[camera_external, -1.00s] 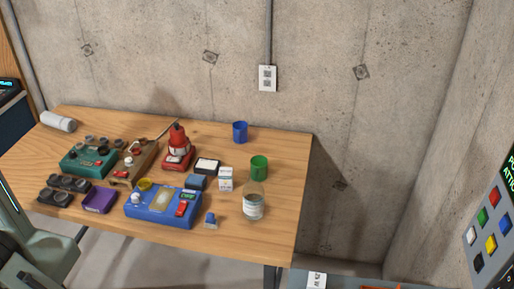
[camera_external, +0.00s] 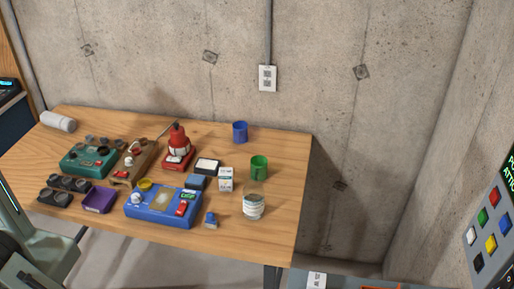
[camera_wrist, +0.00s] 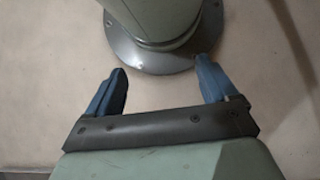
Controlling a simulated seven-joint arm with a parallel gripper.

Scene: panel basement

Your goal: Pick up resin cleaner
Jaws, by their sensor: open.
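A clear bottle with a white label (camera_external: 254,206) stands upright near the right front of the wooden table in the external view. It may be the resin cleaner, but its label is too small to read. A small white carton (camera_external: 225,179) stands behind and left of it, its print also unreadable. My gripper (camera_wrist: 161,66) shows in the wrist view with its two blue fingers spread wide and nothing between them. It points at the floor and my own round base, away from the table. The gripper does not show in the external view.
A green cup (camera_external: 259,167) stands close behind the bottle, and a blue cup (camera_external: 240,132) farther back. A blue device (camera_external: 163,205), a small blue-grey item (camera_external: 211,220) and a red device (camera_external: 178,150) lie leftward. The wooden table (camera_external: 285,195) is bare right of the bottle.

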